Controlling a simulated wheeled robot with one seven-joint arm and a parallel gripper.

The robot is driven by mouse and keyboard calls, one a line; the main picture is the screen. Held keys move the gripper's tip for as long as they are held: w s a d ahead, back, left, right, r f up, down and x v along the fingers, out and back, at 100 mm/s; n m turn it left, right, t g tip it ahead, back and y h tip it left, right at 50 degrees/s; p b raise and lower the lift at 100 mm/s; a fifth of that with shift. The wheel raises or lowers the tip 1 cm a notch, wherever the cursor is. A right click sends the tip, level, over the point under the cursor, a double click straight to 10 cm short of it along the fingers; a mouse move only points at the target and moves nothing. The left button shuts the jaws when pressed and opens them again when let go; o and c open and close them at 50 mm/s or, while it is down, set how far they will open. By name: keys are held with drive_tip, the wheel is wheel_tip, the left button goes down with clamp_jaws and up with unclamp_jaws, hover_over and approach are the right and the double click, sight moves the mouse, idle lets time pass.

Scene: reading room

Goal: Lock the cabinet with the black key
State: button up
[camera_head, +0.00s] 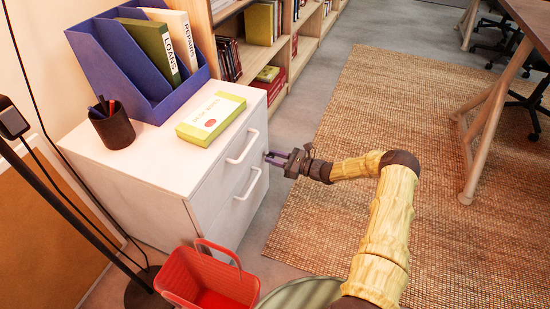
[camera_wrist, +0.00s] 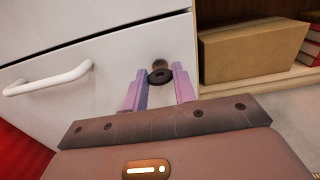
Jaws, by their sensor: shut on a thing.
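The white cabinet (camera_head: 150,178) stands at the left, with two drawer fronts and white handles. Both drawers look closed. My gripper (camera_head: 272,157) is at the right end of its front, level with the gap between the handles. In the wrist view, the purple fingers (camera_wrist: 160,88) are shut on the black key (camera_wrist: 159,79), whose round head shows between them. The key head is right in front of a round brownish lock (camera_wrist: 160,64) on the cabinet face. The key's shaft is hidden, so I cannot tell how far it is in.
A bookshelf (camera_head: 290,60) adjoins behind. The rug (camera_head: 340,180) at right is mostly open.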

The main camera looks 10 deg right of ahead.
drive_tip(key=shift+n+p, duration=0.35)
drive_tip(key=shift+n, duration=0.05)
drive_tip(key=shift+o, duration=0.2)
drive_tip(key=shift+r+n+p, duration=0.1)
drive_tip(key=shift+n+p, duration=0.8)
drive_tip(key=shift+n, duration=0.3)
drive_tip(key=n+p, duration=0.2)
drive_tip(key=n, duration=0.3)
drive_tip(key=shift+p, duration=0.3)
drive_tip(key=n+p, duration=0.1)
drive_tip(key=n, duration=0.6)
drive_tip(key=n+p, duration=0.1)
drive_tip(key=n, duration=0.1)
drive_tip(key=shift+f+n, duration=0.2)
drive_tip(key=shift+n, duration=0.2)
drive_tip(key=shift+c, duration=0.2)
drive_tip(key=shift+o, duration=0.2)
drive_tip(key=o, duration=1)
drive_tip(key=shift+c, duration=0.2)
